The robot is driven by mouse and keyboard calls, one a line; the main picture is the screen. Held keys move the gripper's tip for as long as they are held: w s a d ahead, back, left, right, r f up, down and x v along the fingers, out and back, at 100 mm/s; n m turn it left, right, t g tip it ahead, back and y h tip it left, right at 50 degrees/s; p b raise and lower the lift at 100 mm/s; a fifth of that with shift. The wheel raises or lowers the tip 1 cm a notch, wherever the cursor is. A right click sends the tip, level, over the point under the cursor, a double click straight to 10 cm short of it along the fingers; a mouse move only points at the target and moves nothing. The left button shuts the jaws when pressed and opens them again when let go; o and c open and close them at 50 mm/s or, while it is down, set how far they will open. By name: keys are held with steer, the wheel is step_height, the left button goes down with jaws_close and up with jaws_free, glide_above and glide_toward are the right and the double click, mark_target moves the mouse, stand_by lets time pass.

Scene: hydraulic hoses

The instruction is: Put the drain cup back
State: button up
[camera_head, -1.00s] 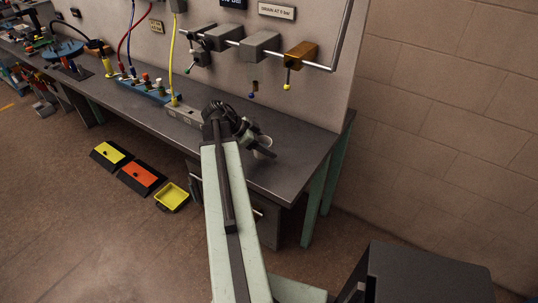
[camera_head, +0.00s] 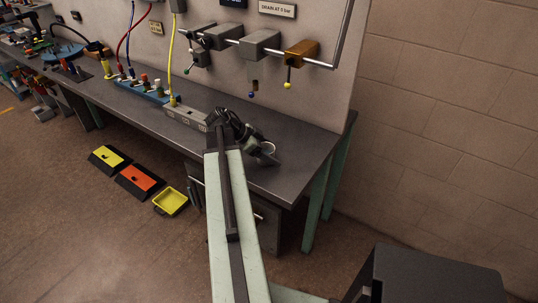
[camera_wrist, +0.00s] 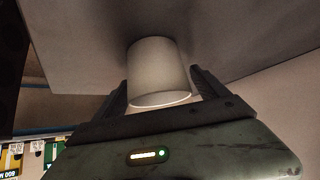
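The drain cup, a plain pale cup (camera_head: 269,148), is upright at the right end of the bench top, with its round rim showing in the head view. In the wrist view the picture is upside down and the cup (camera_wrist: 158,72) fills the space between the two dark fingers of my gripper (camera_wrist: 160,85). The fingers lie close along both sides of the cup; whether they press on it I cannot tell. In the head view my gripper (camera_head: 262,150) is at the cup and hides its lower part, so whether the cup rests on the bench is unclear.
The grey bench (camera_head: 290,182) is clear right of the cup. A grey block (camera_head: 187,116) and a blue hose manifold (camera_head: 150,91) stand left. Valves, one with a yellow-tipped lever (camera_head: 288,85), hang on a pipe above. A yellow tray (camera_head: 171,201) lies on the floor.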

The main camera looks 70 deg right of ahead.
steer(key=shift+r+p, duration=0.3)
steer(key=p+v, duration=0.8)
steer(key=v, duration=0.3)
steer(key=shift+w+a+r, duration=0.2)
steer(key=shift+w+a, duration=0.05)
steer(key=shift+w, duration=0.05)
